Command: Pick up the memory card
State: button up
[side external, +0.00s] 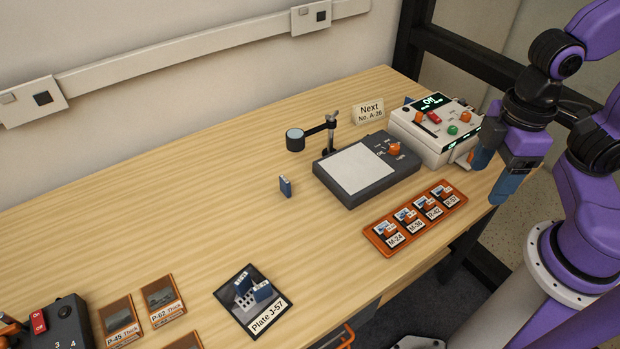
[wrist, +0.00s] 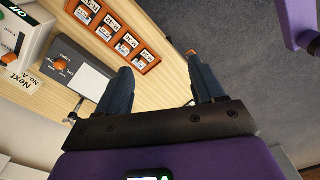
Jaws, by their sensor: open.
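A small blue card (side external: 285,186) stands upright alone on the wooden table, left of the dark box with the white panel. It looks like the memory card, but its markings are too small to read. More small blue pieces (side external: 262,291) stand in the dark plate labelled "Plate J-57" (side external: 239,314). My gripper (side external: 490,178) is open and empty at the table's right edge, far to the right of the lone card. In the wrist view, its two dark blue fingers (wrist: 160,66) are apart with nothing between them. The lone card does not show there.
The dark box (side external: 350,200), a control unit (side external: 430,152) and an orange tray (side external: 377,246) with several labelled slots stand between my gripper and the lone card. A stand with a round lens (side external: 296,139) rises behind the card.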

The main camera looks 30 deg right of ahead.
jog(key=w+a+r+m, duration=0.1)
jog(key=w+a+m, duration=0.7)
jog(key=w, duration=0.2)
jog(key=m, duration=2.1)
send_over(285, 179)
notch_tip(285, 179, down, 7)
jog(key=f, duration=1.2)
jog(key=shift+w+a, duration=0.1)
jog(key=shift+a, duration=0.3)
jog(key=f, duration=0.4)
jog(key=shift+d+f, duration=0.1)
jog(key=shift+d, duration=0.25)
jog(key=shift+f, duration=0.7)
jog(key=shift+c, duration=0.3)
jog(key=c, duration=1.1)
